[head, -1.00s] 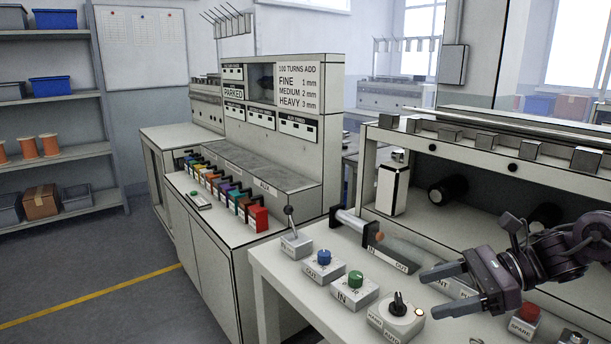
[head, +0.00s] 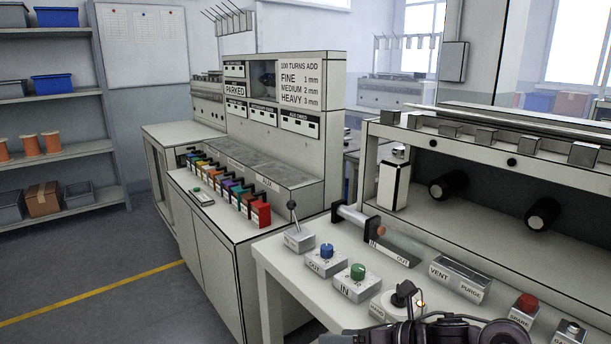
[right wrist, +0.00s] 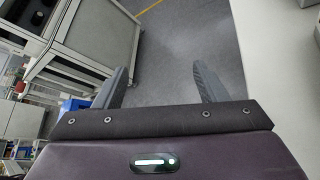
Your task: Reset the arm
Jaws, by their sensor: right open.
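My right arm (head: 440,332) shows at the bottom edge of the head view, in front of the control table (head: 290,262). In the right wrist view my right gripper (right wrist: 162,80) has its two grey fingers spread wide with nothing between them. Grey floor lies beyond the fingers. My left gripper is in neither view.
The table carries a lever box (head: 298,240), a blue button (head: 326,252), a green button (head: 358,272), a dark rotary knob (head: 404,290) close to my arm, and a red button (head: 527,302). Floor (head: 95,265) is open at the left.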

